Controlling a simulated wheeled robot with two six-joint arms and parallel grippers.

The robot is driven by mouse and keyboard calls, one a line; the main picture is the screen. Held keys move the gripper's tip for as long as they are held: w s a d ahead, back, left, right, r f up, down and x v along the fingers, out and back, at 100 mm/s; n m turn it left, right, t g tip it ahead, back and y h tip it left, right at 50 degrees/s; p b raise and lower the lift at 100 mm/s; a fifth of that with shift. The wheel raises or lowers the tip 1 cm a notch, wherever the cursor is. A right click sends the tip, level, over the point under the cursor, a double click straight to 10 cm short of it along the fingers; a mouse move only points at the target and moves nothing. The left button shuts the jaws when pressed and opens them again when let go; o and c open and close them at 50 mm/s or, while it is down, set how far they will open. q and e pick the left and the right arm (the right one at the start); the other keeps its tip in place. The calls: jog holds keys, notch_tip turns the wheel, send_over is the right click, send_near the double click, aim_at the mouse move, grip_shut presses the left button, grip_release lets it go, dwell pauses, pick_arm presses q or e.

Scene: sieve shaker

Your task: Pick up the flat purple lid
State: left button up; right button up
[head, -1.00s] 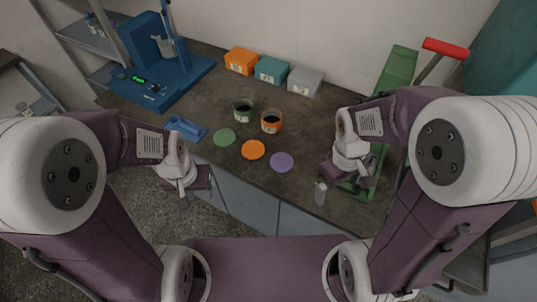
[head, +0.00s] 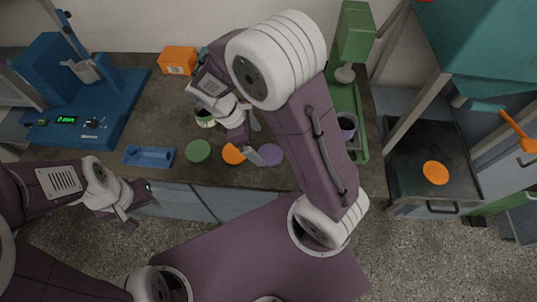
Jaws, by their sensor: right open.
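The flat purple lid (head: 270,154) lies on the dark worktop near its front edge, just right of the flat orange lid (head: 233,155). The flat green lid (head: 198,151) lies further left. My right gripper (head: 255,140) is open and empty over the worktop, close to the left side of the purple lid. One finger overlaps the gap between the orange and purple lids; I cannot tell its exact height. My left gripper (head: 142,206) is open and empty in front of the worktop's front edge, at lower left.
A green-rimmed cup (head: 205,120) stands partly behind my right gripper. A purple cup (head: 347,122) stands at the green device (head: 352,45). A blue tray (head: 149,156), a blue machine (head: 75,95) and an orange box (head: 177,61) are to the left. An orange disc (head: 435,172) lies on the right-hand bench.

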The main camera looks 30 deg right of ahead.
aim_at(270, 154)
jog(key=x, duration=0.2)
jog(key=shift+w+f, duration=0.15)
jog(key=shift+f, duration=0.3)
jog(key=shift+d+f, duration=0.2)
jog(key=shift+f, duration=0.05)
jog(key=b+x, duration=0.1)
jog(key=x, duration=0.3)
jog(key=shift+d, duration=0.25)
jog(key=shift+d+f, duration=0.15)
jog(key=shift+f, duration=0.15)
jog(key=c, duration=1.4)
jog(key=shift+r, duration=0.1)
